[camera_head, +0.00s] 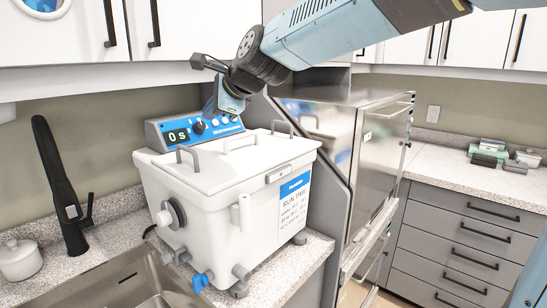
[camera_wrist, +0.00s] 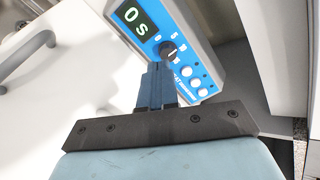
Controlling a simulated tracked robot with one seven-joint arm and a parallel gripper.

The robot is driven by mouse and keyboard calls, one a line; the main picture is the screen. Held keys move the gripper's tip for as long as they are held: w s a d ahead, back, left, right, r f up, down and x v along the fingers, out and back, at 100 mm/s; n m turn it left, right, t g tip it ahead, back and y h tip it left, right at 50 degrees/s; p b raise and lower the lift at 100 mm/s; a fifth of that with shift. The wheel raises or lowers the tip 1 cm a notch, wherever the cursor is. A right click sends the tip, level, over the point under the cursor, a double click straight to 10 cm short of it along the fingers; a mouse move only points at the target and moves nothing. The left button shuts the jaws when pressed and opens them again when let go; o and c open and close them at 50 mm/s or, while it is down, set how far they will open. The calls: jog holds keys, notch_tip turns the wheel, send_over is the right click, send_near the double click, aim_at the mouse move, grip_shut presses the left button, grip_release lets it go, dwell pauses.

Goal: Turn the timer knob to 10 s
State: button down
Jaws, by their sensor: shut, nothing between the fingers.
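The timer knob (camera_head: 199,127) is a small dark dial on the blue control panel (camera_head: 226,124) of the white bath unit. The knob also shows in the wrist view (camera_wrist: 168,50), with small white numbers around it. The display (camera_head: 177,136) beside it reads 0 s, also in the wrist view (camera_wrist: 134,18). My gripper (camera_head: 210,110) hangs just above the panel near the knob. In the wrist view its blue fingers (camera_wrist: 160,70) are together, empty, with their tips close to the knob. I cannot tell whether they touch it.
The white lidded bath (camera_head: 215,205) has grey handles on its lid (camera_head: 225,160). A sink (camera_head: 125,285) with a black faucet (camera_head: 60,185) lies in front and left. A steel autoclave (camera_head: 350,140) stands to the right. White cabinets (camera_head: 85,30) hang above.

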aim_at(189, 127)
jog(key=shift+w+a, duration=0.15)
jog(key=shift+a, duration=0.55)
jog(key=x, duration=0.5)
jog(key=shift+w, duration=0.1)
jog(key=shift+w+a+f, duration=0.15)
jog(key=shift+a+f, duration=0.15)
jog(key=shift+a, duration=0.1)
jog(key=shift+w, duration=0.1)
jog(key=shift+w, duration=0.1)
